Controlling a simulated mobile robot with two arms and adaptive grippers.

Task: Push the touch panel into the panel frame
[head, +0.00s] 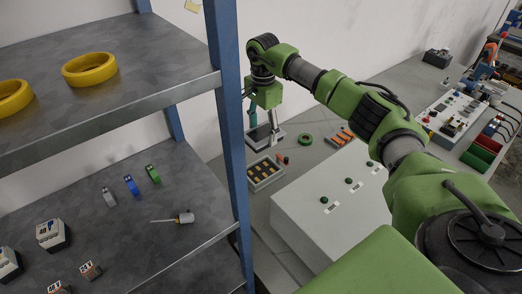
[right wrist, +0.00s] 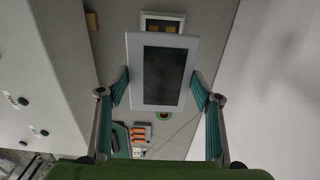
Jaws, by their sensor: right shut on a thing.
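The touch panel (right wrist: 164,75) shows in the right wrist view as a dark screen with a wide light border. It lies between the two teal fingers of my right gripper (right wrist: 160,80), which is shut on it. In the head view the right gripper (head: 262,119) points down over the bench at the wall, with the dark panel (head: 258,136) at its fingertips. I cannot make out a separate panel frame, nor whether the panel touches one. My left gripper is not in view.
A tray with yellow pieces (head: 253,181) lies close in front of the panel. A green ring (head: 305,139) and orange-handled tools (head: 340,137) lie to its right. A grey button cabinet (head: 324,225) stands nearer. A shelf with a blue post (head: 226,95) stands left.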

